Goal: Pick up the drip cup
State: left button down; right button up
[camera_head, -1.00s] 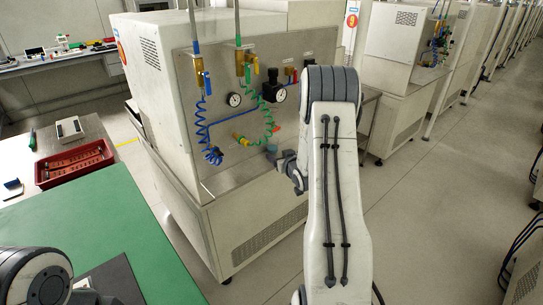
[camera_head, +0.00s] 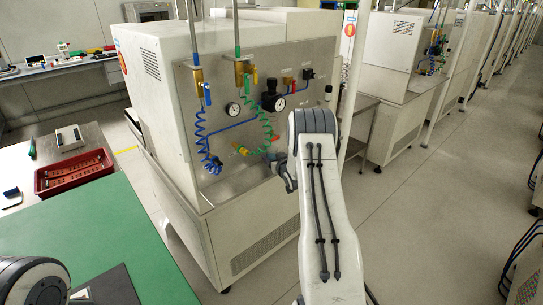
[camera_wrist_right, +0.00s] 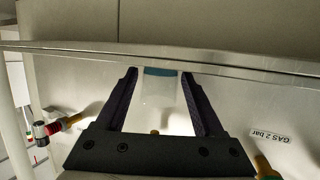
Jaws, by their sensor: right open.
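The drip cup (camera_wrist_right: 158,96) shows in the right wrist view as a pale, translucent cup with a blue band at its upper end in the picture. My right gripper (camera_wrist_right: 160,86) is open, with one dark finger on each side of the cup. I cannot tell whether either finger touches it. In the head view my right gripper (camera_head: 284,172) is at the steel front panel, below the green coiled hose, partly covered by my arm. The cup is hard to make out there. Of my left arm only a joint and a small grey part show at the lower left.
The machine's steel panel (camera_head: 222,165) carries a blue coiled hose (camera_head: 203,140), a green coiled hose (camera_head: 263,120), gauges and valves. A red tray (camera_head: 75,172) lies on the bench beside the green mat (camera_head: 95,235).

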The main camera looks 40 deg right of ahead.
grip_shut()
